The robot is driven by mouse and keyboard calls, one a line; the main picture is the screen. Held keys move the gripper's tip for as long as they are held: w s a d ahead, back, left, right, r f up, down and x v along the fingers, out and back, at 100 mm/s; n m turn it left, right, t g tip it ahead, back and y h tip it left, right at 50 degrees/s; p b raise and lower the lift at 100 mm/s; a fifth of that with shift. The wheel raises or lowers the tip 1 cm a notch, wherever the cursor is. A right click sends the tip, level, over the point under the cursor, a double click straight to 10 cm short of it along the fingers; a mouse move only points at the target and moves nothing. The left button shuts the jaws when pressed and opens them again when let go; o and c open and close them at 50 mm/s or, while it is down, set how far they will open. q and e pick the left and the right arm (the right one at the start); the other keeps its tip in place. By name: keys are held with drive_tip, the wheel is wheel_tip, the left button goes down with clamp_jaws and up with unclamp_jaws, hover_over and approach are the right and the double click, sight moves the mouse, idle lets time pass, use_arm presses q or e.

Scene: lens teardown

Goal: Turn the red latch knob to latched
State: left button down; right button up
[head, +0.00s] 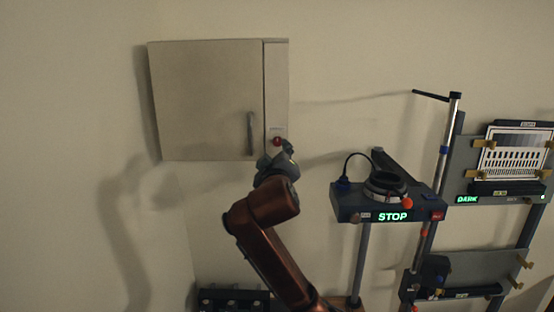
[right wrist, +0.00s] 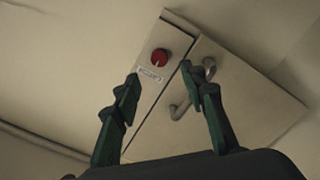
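The red latch knob (head: 277,141) sits low on the narrow strip at the right side of a closed wall cabinet (head: 200,100). In the right wrist view the knob (right wrist: 160,57) is round, with a pale mark on its face and a small white label (right wrist: 151,75) beside it. My right gripper (head: 285,150) is just below and right of the knob in the head view. In the right wrist view the gripper (right wrist: 163,84) is open, with its fingers apart and nothing between them. The knob shows beyond the fingertips. My left gripper is not in view.
The cabinet door's grey handle (head: 250,133) is close left of the knob; a finger overlaps the door in the wrist view. A stand with a lit STOP sign (head: 392,217) and a ring is at right. A DARK panel (head: 467,199) is farther right. The wall left is bare.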

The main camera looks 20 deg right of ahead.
drive_tip(key=v, duration=0.3)
drive_tip(key=shift+s+a, duration=0.15)
drive_tip(key=shift+s, duration=0.2)
drive_tip(key=shift+f, duration=0.15)
